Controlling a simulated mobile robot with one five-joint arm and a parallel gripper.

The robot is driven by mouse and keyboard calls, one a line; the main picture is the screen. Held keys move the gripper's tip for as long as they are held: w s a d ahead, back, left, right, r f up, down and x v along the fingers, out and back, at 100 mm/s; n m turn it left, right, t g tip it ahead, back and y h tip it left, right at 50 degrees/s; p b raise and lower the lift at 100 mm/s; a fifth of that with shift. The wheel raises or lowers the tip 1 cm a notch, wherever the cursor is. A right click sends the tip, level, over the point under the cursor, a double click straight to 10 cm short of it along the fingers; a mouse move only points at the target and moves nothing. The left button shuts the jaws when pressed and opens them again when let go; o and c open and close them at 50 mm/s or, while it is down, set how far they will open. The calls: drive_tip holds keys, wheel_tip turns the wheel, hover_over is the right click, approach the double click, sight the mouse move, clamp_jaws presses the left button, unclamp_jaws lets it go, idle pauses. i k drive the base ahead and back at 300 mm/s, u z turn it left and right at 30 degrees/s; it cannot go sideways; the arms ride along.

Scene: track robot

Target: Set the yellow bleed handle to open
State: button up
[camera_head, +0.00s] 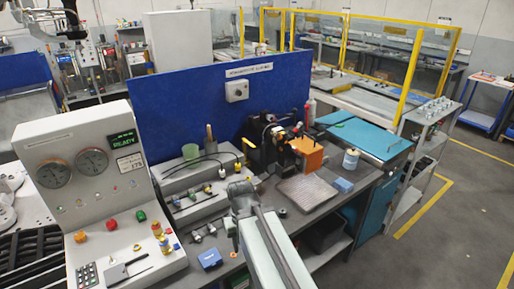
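My arm reaches up from the bottom of the view, and my gripper (241,187) is over the grey workbench (290,222). Its fingers are too small and dark to tell whether they are open or shut. A small yellow lever-like part (249,143) shows beyond my gripper, beside a dark machine. Small yellow-orange fittings (157,229) stand on the right side of the console at the left, apart from my gripper. I cannot tell which of these is the bleed handle, nor its setting.
The console (88,150) carries two dials, a green display and coloured buttons. A blue panel (190,105) rises behind the bench. A dark machine with an orange block (307,153), a blue box (209,259) and small metal fittings crowd the bench. Open floor lies right.

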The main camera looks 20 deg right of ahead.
sight(244, 140)
drive_tip(key=u, duration=2.4)
drive_tip(key=k, duration=1.5)
drive_tip(key=z, duration=1.25)
drive_tip(key=i, duration=1)
drive_tip(key=u, duration=0.05)
